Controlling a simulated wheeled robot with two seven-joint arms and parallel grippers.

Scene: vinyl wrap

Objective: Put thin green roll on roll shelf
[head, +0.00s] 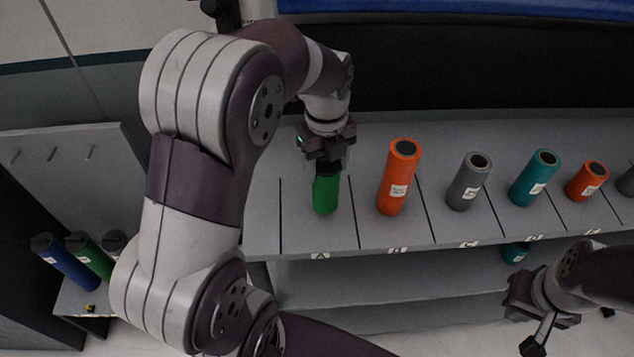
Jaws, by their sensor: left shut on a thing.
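The thin green roll (326,196) is upright at the leftmost marked slot of the grey roll shelf (262,222). My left gripper (327,166) is shut on its top end from above. The roll's upper part is hidden by the gripper. Its lower end appears at the shelf surface, but I cannot tell whether it touches. My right gripper (532,343) is at the lower right, in front of the shelf and away from the rolls. Its fingers point down and look apart, with nothing seen between them.
An orange roll (397,180) stands just right of the green roll. Grey (467,185), teal (533,182) and small orange (586,184) rolls stand further right. A lower shelf holds a teal roll (515,253). A left rack holds blue (66,264) and green (92,258) rolls.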

